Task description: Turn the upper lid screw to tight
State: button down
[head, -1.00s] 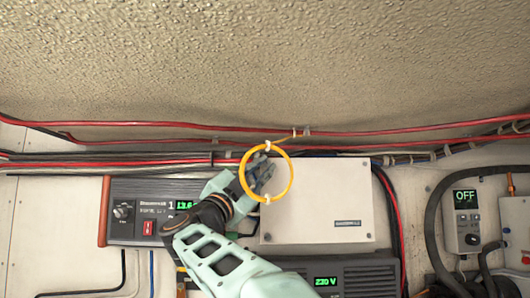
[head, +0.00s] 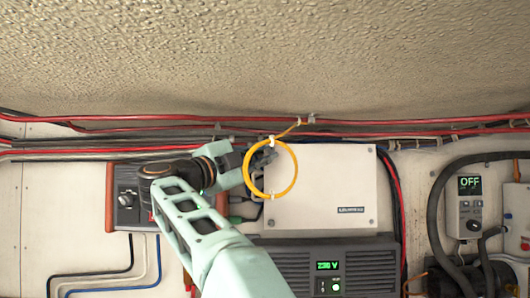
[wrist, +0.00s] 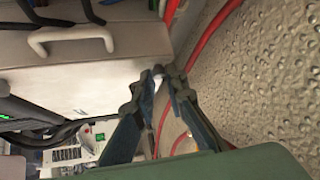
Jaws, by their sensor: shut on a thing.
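The white box lid (head: 330,185) is mounted on the wall in the head view. Small screws show at its corners, such as the one at the lower right (head: 371,222). My gripper (head: 268,156) is at the lid's upper left corner, partly behind a hanging yellow cable loop (head: 294,180). In the wrist view my gripper (wrist: 160,78) has its fingertips close together around a small grey piece, the upper lid screw (wrist: 158,69). The fingers hide most of the screw, so its turn cannot be read.
Red cables (head: 400,134) run along the wall just above the box. A black unit reading 230 V (head: 300,262) sits below it. A control panel (head: 127,200) is at left and an OFF display unit (head: 468,205) at right. The textured ceiling (head: 260,60) is close above.

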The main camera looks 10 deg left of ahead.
jog(key=c, duration=1.9)
grip_release()
jog(key=shift+d, duration=0.1)
jog(key=shift+c, duration=0.2)
jog(key=v, duration=1.2)
